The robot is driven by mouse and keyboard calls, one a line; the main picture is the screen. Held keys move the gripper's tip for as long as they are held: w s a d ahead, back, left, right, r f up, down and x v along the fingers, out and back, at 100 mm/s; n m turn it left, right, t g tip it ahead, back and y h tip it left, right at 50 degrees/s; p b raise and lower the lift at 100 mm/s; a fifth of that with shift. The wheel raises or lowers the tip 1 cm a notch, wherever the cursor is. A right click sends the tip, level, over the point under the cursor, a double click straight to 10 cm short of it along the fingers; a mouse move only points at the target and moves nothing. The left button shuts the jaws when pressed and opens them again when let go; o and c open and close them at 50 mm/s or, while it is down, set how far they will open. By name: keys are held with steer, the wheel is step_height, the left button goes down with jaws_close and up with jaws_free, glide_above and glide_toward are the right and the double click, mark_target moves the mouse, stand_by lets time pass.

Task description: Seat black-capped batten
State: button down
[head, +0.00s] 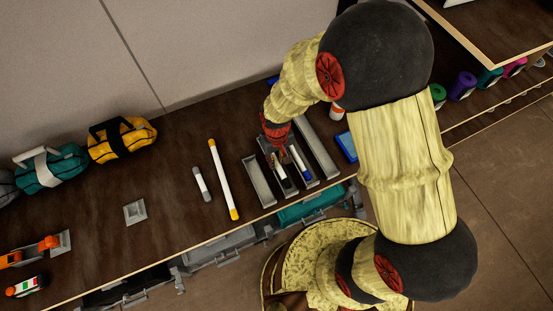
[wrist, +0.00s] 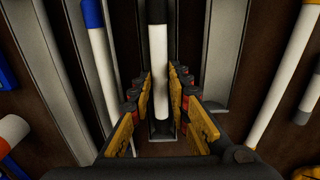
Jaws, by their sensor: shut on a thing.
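The black-capped batten is a short white rod (head: 278,171). In the wrist view its white shaft (wrist: 159,70) runs up the middle, with the black cap (wrist: 157,12) at the top edge. My gripper (head: 277,148) is shut on it, one finger on each side in the wrist view (wrist: 158,95). The batten lies along a narrow grey channel (wrist: 159,133). I cannot tell whether it rests on the channel floor. In the head view my gripper hides its far end.
A blue-capped white batten (head: 300,163) lies in the neighbouring channel. Empty grey channels (head: 258,184) (head: 320,150) stand on either side. A yellow-ended batten (head: 223,180) and a grey-ended one (head: 201,184) lie left. A blue box (head: 347,146) is right.

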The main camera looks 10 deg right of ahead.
mark_target(277, 162)
steer(key=shift+r+p, duration=0.35)
steer(key=shift+r, duration=0.25)
steer(key=c, duration=1.6)
jaws_free()
steer(key=shift+o, duration=0.2)
steer(key=o, duration=0.3)
step_height(277, 162, up, 8)
steer(key=p, duration=0.5)
steer(key=shift+p, duration=0.4)
